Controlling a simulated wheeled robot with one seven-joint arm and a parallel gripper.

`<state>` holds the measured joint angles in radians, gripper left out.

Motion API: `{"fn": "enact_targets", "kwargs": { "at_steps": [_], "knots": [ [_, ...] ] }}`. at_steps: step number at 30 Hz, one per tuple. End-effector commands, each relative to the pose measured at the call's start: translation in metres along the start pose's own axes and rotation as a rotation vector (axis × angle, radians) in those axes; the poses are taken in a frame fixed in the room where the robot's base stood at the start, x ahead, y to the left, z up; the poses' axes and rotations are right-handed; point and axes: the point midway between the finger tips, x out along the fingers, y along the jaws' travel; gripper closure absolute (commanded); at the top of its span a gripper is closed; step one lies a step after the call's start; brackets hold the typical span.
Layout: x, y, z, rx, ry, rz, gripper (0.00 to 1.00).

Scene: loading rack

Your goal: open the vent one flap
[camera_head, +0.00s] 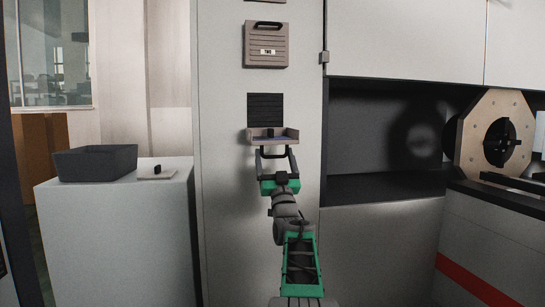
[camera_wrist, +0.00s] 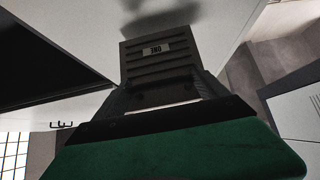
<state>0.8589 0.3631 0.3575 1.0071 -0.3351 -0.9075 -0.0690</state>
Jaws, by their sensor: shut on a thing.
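The vent one flap (camera_head: 288,135) is a grey-beige panel on the tall light cabinet, swung down and standing out roughly level below a dark slatted opening (camera_head: 265,109). In the wrist view its slatted face (camera_wrist: 158,68) shows from below, with a label that appears to read ONE upside down. My gripper (camera_head: 276,153) is at the flap's front edge, reaching up from below. It is shut on the flap's handle, which is mostly hidden between the fingers; my gripper (camera_wrist: 162,98) also shows in the wrist view.
A second flap (camera_head: 267,50), marked TWO, is closed above. At left a dark bin (camera_head: 96,162) and a small plate with a black knob (camera_head: 157,172) sit on a light grey block (camera_head: 120,225). Right of the cabinet are a dark recess (camera_head: 385,140) and a round-holed octagonal fixture (camera_head: 466,143).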

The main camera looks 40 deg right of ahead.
Motion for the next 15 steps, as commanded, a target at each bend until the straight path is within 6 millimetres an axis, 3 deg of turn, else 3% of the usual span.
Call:
{"fn": "enact_targets", "kwargs": {
  "at_steps": [2, 3, 9, 15],
  "knots": [
    [-0.0003, 0.0026, 0.002, -0.006, -0.008, 0.005, 0.89],
    [-0.0001, 0.0019, 0.0017, -0.006, -0.008, 0.005, 0.15],
    [0.0009, -0.0024, -0.0004, -0.001, -0.003, 0.0, 0.0],
    [0.0009, -0.0034, -0.0018, 0.0, 0.0, -0.002, 0.0]
  ]
}}
